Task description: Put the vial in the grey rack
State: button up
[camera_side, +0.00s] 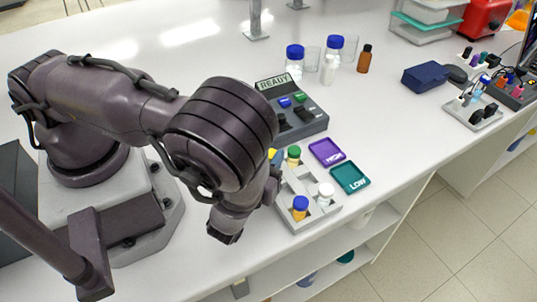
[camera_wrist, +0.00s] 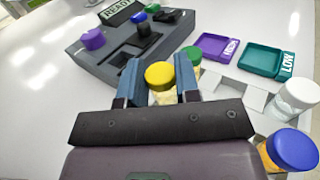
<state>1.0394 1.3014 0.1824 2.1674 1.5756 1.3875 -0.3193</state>
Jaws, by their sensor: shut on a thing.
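My gripper (camera_wrist: 159,72) has its two blue fingers closed on either side of a yellow-capped vial (camera_wrist: 160,77) with a pale yellow body. In the side view only a sliver of the yellow cap (camera_side: 272,153) shows, and my arm hides the fingers. The grey rack (camera_side: 283,200) stands right of my wrist. It holds a green-capped vial (camera_side: 293,154), a white-capped vial (camera_side: 325,192) and a blue-capped vial (camera_side: 300,206) with orange contents. The yellow-capped vial is close to the green-capped one; I cannot tell whether its base touches anything.
A grey device (camera_side: 307,125) with a READY display stands behind the rack. A purple HIGH tray (camera_side: 326,152) and a teal LOW tray (camera_side: 350,178) lie right of the rack, near the bench edge. Bottles (camera_side: 295,60) stand farther back. The bench between bottles and trays is clear.

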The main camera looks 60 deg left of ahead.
jog(key=shift+f, duration=0.9)
dwell(0.6)
dwell(0.3)
jog(key=o, duration=1.1)
jog(key=shift+r, duration=0.1)
jog(key=shift+r, duration=2.95)
